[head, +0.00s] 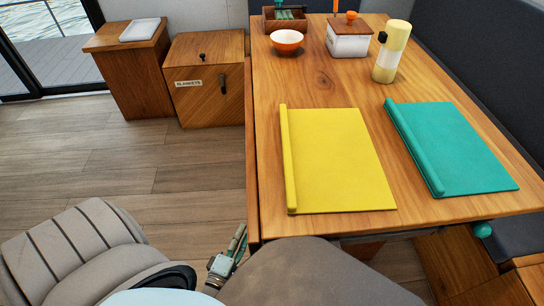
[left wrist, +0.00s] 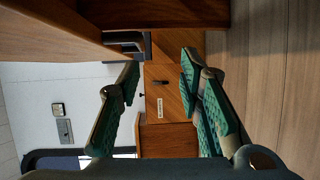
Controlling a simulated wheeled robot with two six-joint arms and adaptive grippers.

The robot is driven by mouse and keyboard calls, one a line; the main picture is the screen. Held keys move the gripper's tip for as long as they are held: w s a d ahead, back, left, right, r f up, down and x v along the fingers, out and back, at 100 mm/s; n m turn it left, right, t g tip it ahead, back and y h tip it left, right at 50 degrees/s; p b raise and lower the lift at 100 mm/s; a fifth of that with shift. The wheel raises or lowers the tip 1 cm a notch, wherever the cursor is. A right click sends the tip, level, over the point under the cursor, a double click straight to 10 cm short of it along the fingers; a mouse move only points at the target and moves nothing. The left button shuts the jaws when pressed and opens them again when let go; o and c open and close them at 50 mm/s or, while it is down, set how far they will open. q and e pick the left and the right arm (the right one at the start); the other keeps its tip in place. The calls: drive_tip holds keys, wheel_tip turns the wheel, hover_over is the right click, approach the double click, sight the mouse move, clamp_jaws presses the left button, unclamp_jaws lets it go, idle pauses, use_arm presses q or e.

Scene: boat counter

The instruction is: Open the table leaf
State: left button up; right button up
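The wooden table (head: 330,95) fills the middle and right of the head view. Its leaf (head: 251,160) hangs down along the left side, seen nearly edge-on as a narrow strip. In the left wrist view, which is turned on its side, dark wood that looks like the leaf (left wrist: 155,13) crosses the top. My left gripper (head: 237,243) is low beside the near end of the leaf. In the left wrist view the gripper (left wrist: 160,70) is open, its green-padded fingers apart with nothing between them. I cannot tell whether a fingertip touches the wood. My right gripper is out of view.
A yellow folder (head: 340,160) and a teal folder (head: 460,150) lie on the table. A bowl (head: 287,42), a white box (head: 348,44) and a bottle (head: 390,55) stand behind. A wooden BLANKETS box (head: 205,100) stands left of the table; floor (head: 120,170) before it is clear.

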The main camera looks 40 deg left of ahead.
use_arm(q)
drive_tip(key=w+a+n+b, duration=0.1)
drive_tip(key=w, duration=0.3)
drive_tip(key=w+a+r+y+b, duration=0.1)
drive_tip(key=w+a, duration=0.1)
drive_tip(key=w, duration=0.3)
drive_tip(key=w+a+r+n+t, duration=0.1)
drive_tip(key=w+a, duration=0.1)
drive_tip(key=w, duration=0.3)
drive_tip(key=shift+a+r+n+b, duration=0.1)
drive_tip(key=shift+n+b, duration=0.2)
drive_tip(key=shift+b, duration=0.1)
drive_tip(key=shift+w+a+r, duration=0.1)
drive_tip(key=shift+w+a, duration=0.05)
drive_tip(key=shift+w, duration=0.25)
clamp_jaws()
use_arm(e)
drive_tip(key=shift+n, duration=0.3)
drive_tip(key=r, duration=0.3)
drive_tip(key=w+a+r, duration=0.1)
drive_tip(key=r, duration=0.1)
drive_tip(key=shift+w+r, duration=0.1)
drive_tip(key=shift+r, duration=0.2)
